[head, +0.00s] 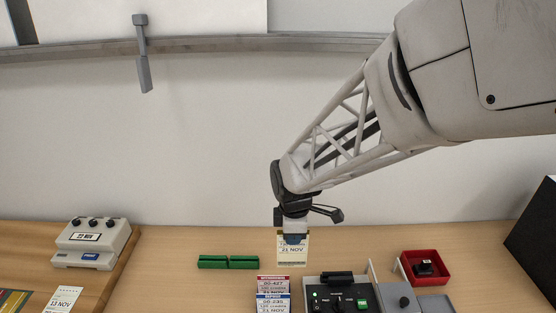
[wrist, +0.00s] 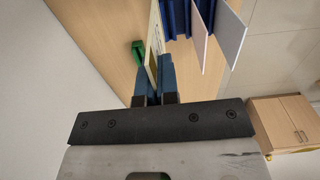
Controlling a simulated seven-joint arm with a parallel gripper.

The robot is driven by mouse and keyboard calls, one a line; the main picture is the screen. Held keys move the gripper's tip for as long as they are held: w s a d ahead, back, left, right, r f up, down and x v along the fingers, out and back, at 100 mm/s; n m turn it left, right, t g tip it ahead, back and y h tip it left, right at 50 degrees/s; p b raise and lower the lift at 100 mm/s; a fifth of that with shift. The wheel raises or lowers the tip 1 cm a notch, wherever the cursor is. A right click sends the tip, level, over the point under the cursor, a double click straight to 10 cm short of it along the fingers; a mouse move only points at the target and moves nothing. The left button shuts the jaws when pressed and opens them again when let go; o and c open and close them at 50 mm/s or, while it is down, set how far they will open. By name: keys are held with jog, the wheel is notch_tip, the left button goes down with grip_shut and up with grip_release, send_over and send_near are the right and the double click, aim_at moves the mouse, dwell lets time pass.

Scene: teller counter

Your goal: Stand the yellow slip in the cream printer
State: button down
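The yellow slip (head: 292,252), a pale upright card with a yellow band and the print "21 NOV", hangs from my gripper (head: 295,238). In the wrist view the slip (wrist: 154,45) shows edge-on between the two blue fingertips (wrist: 154,76), which are closed on it. My gripper is above the middle of the counter, behind the red- and blue-headed slips. The cream printer (head: 88,254) stands far to the left, with dark knobs on top and a small date window. My gripper is well apart from it. Its slot cannot be made out clearly.
Red-headed (head: 273,283) and blue-headed (head: 272,301) slips stand at front centre. A dark machine (head: 338,298) with green lights is beside them. A green block (head: 228,262) lies between gripper and printer. A red tray (head: 443,280) is right; another slip (head: 64,299) lies front left.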

jog(key=d, duration=1.3)
jog(key=shift+d+r, duration=0.15)
jog(key=shift+d, duration=0.1)
jog(key=shift+f, duration=2)
jog(key=shift+f, duration=1.9)
jog(key=c, duration=1.3)
grip_release()
jog(key=shift+r, duration=0.15)
notch_tip(320, 180, up, 7)
